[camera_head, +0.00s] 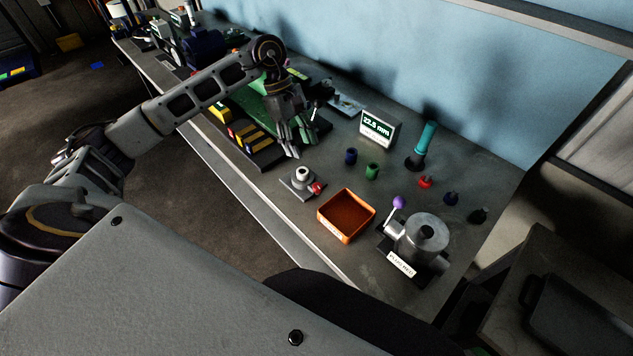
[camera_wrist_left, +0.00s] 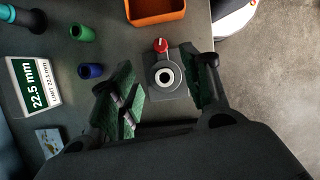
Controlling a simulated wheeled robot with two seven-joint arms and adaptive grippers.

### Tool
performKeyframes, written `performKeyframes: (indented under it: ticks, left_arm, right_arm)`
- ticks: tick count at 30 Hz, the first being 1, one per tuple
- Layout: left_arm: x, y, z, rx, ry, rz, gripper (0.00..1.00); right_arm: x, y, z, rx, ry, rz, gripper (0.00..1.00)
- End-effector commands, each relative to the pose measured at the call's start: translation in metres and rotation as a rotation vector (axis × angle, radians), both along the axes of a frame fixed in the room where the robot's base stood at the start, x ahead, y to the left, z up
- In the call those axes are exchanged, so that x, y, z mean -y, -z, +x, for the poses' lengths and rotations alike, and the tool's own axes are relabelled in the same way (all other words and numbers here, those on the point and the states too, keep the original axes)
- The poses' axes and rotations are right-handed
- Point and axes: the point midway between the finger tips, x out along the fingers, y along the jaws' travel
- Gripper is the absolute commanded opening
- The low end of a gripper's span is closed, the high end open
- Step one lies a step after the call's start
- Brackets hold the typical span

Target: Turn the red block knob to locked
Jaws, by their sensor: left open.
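The red block knob (camera_head: 318,188) sits on the side of a small grey block with a round white-ringed top (camera_head: 302,174), near the front edge of the bench. In the left wrist view the red knob (camera_wrist_left: 160,45) shows at the upper edge of the block (camera_wrist_left: 165,78), with a pale mark on it. My left gripper (camera_head: 293,150) is above and behind the block in the head view, apart from the knob. In the left wrist view its green-padded fingers (camera_wrist_left: 166,92) are spread with the block between them in the picture; nothing is held. My right gripper is not in view.
An orange tray (camera_head: 346,215) stands right of the block. A blue cap (camera_head: 351,156), a green cap (camera_head: 372,171) and a display reading 22.5 mm (camera_head: 379,128) are behind. A metal cylinder device with a purple-knobbed lever (camera_head: 420,240) stands further right. Bare bench surrounds the block.

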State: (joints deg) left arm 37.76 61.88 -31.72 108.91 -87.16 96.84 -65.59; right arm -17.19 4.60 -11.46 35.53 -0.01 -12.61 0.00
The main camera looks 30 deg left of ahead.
Motion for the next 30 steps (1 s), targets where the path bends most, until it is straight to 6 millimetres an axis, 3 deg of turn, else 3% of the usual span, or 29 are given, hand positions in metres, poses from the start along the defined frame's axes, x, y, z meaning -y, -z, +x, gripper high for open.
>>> performKeyframes:
  ticks: [11, 30]
  left_arm:
    - [0.008, 0.017, -0.002, -0.003, 0.0, -0.001, 0.48]
    - [0.039, 0.093, -0.009, -0.003, 0.0, -0.002, 0.48]
  right_arm:
    - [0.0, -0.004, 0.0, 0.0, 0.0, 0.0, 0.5]
    - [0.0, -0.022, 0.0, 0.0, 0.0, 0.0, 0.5]
